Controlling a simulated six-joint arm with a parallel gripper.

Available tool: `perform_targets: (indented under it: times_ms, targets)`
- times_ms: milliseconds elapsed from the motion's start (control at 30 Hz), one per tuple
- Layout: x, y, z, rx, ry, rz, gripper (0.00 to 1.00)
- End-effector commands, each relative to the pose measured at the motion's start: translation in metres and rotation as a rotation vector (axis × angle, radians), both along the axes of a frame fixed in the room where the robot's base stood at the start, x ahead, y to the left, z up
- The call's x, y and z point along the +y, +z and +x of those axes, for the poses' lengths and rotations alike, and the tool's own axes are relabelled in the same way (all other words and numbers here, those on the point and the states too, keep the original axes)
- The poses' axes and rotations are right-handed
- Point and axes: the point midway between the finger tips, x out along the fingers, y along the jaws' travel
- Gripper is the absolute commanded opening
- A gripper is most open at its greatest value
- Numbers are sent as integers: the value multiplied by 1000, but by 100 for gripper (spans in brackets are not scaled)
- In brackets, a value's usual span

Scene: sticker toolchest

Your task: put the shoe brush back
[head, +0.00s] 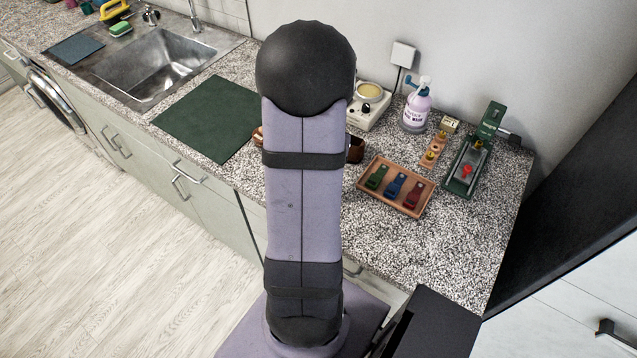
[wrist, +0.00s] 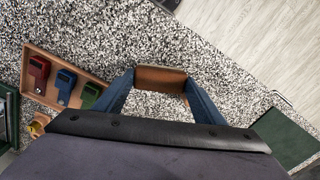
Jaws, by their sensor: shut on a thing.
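My gripper (wrist: 161,86) shows in the wrist view with its two blue fingers on either side of a brown block-like piece, which looks like the shoe brush (wrist: 160,76). The fingers are shut on it near their tips. Speckled countertop shows around and below the piece; I cannot tell how high it is held. In the head view my arm hides the gripper and most of what is behind it. A dark brown item (head: 355,148) peeks out right of the arm, and a small tan-brown bit (head: 258,137) shows at its left; I cannot tell what either is.
A wooden tray (head: 411,209) with green, blue and red pieces lies on the counter at right. Behind it stand a small wooden stand (head: 433,152), a green press-like device (head: 465,165), a pump bottle (head: 416,110) and a white appliance (head: 369,108). A green mat (head: 209,118) lies left, before the sink (head: 155,68).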

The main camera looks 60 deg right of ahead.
Motion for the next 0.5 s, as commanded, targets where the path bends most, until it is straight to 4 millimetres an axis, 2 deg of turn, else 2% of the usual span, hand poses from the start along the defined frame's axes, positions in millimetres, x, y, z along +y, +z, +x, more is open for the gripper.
perform_targets:
  times_ms: [200,500]
  targets:
    - [1,-23,0,2,0,4,43]
    - [0,-27,0,0,0,0,43]
